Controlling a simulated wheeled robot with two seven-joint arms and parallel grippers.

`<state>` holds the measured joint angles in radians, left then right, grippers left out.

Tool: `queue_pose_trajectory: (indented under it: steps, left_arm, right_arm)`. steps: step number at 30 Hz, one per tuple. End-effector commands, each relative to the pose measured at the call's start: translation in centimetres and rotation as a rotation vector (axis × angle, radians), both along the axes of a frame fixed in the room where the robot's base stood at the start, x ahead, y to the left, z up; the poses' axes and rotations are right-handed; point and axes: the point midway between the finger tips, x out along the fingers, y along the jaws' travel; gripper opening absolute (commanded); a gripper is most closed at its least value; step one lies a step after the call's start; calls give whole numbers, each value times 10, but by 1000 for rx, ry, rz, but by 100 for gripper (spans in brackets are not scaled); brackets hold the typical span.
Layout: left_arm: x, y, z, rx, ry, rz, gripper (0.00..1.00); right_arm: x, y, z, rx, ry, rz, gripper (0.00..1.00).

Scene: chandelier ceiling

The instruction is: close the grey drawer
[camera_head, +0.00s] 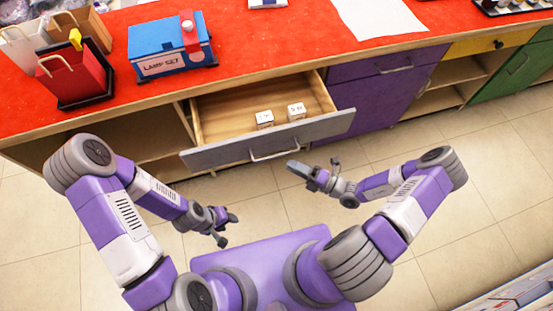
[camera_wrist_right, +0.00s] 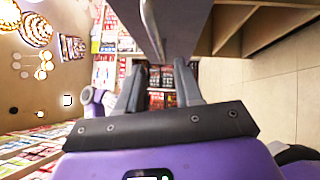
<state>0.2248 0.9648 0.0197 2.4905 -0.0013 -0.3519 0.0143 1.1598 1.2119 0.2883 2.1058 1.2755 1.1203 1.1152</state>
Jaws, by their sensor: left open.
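The grey drawer (camera_head: 222,152) is pulled out of the counter, and its wooden inside shows. Its front has a silver bar handle (camera_head: 275,154). Two small white boxes, one on the left (camera_head: 265,119) and one on the right (camera_head: 296,111), lie inside. My right gripper (camera_head: 315,168) is open and empty, just in front of the drawer front, right of the handle. In the right wrist view its fingers (camera_wrist_right: 160,82) are spread, with the grey drawer front (camera_wrist_right: 177,25) and handle (camera_wrist_right: 151,30) close beyond them. My left gripper (camera_head: 229,230) is open and empty, lower left, apart from the drawer.
A purple cabinet (camera_head: 375,105) stands right of the drawer, and an open shelf (camera_head: 150,140) lies left. The tiled floor (camera_head: 490,185) is clear at right.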

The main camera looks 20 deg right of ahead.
Motion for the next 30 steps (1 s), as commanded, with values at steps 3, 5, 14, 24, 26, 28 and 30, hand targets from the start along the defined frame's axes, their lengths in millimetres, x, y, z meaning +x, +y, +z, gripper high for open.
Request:
queue_pose_trajectory:
  steps: [3,5,14,24,26,28,30]
  left_arm:
    - [0,0,-3,0,-1,0,47]
    - [0,0,-4,0,-1,0,47]
    - [0,0,-13,0,-1,0,47]
    - [0,0,-15,0,0,0,47]
    - [0,0,-15,0,0,0,47]
    - [0,0,-15,0,0,0,47]
    - [0,0,-15,0,0,0,47]
  right_arm:
    - [9,0,1,31,8,-30,35]
    - [14,6,3,31,7,-29,35]
    - [44,40,8,27,7,-23,35]
    - [53,50,11,24,9,-25,35]
    - [53,50,11,25,8,-25,35]
    - [53,50,11,25,8,-25,30]
    - [53,50,11,25,8,-25,20]
